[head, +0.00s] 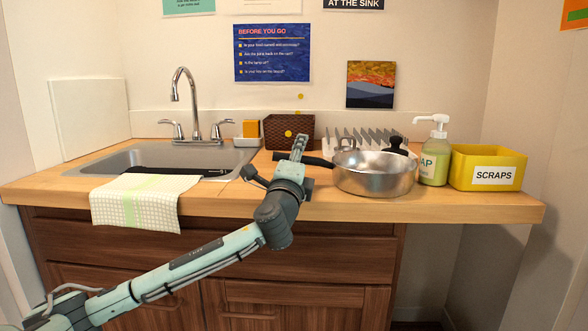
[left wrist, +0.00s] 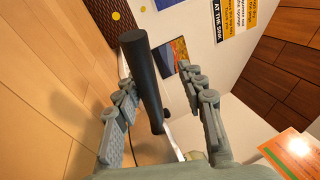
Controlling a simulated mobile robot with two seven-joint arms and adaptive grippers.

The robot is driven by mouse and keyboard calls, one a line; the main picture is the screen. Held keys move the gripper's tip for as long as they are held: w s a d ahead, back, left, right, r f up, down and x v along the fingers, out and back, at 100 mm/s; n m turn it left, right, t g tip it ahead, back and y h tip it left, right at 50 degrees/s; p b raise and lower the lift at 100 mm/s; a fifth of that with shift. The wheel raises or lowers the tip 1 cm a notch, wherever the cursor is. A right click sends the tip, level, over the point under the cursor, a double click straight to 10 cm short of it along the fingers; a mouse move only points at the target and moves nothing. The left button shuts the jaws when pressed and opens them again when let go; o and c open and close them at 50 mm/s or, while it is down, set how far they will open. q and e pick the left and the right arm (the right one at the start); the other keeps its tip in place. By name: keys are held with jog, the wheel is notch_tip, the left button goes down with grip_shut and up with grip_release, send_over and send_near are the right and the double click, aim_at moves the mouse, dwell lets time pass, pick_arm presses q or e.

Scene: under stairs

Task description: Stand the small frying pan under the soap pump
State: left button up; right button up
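A round steel pan (head: 374,180) sits on the counter near its front edge, its black handle (head: 318,161) pointing left. The soap pump (head: 435,155), a pale green bottle with a white pump head, stands upright just right of the pan; I cannot tell if they touch. My left gripper (head: 299,150) is at the handle's left end. In the left wrist view the handle (left wrist: 143,75) runs between the two fingers (left wrist: 165,110), with gaps on both sides, so the gripper is open. My right gripper is not in view.
A yellow scraps bin (head: 488,168) stands right of the soap. A dish rack (head: 365,140) and a brown basket (head: 288,132) are behind the pan. The sink (head: 150,157), with a black item (head: 175,170) at its front and a towel (head: 143,200), is left.

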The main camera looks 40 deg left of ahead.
pick_arm(q)
jog(key=b+v, duration=0.1)
jog(key=v, duration=0.6)
jog(key=shift+s, duration=0.25)
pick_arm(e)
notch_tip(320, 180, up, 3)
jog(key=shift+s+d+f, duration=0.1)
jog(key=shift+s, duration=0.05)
pick_arm(q)
jog(key=shift+r, duration=0.1)
